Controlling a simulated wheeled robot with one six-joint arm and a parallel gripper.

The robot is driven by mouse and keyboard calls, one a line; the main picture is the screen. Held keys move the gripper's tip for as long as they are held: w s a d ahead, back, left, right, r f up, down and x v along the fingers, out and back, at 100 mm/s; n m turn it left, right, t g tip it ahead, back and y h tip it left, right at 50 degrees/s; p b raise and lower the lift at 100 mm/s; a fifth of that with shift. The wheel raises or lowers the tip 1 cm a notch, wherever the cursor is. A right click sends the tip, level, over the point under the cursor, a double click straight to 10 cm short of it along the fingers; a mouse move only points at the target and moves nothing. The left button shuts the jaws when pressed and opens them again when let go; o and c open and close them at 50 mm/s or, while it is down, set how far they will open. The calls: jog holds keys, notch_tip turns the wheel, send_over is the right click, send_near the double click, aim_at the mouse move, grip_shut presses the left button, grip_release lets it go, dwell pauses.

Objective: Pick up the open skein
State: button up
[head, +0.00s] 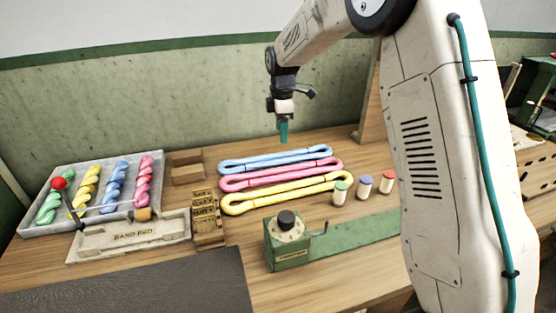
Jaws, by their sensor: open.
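Three open skeins lie as long flat loops side by side on the wooden table in the head view. The blue open skein (275,161) is at the back, the pink open skein (290,172) is in the middle, and the yellow open skein (290,193) is in front. My gripper (283,138) points down with teal fingers, above and behind the blue skein in the picture. It is apart from the skeins and holds nothing that I can see. The gap between its fingers is too small to make out.
A grey tray (32,225) at left holds several twisted skeins. A band bed (130,238) with a red-knobbed lever and small wooden blocks (207,220) stand beside it. A green dial device (286,245) is in front. Three capped spools (364,187) stand right of the loops.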

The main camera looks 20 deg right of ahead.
jog(key=n, duration=0.2)
send_over(278, 154)
notch_tip(278, 154, down, 6)
jog(key=shift+a+f, duration=0.1)
jog(key=shift+f, duration=0.05)
notch_tip(278, 154, down, 6)
jog(key=shift+r, duration=0.1)
jog(key=c, duration=0.7)
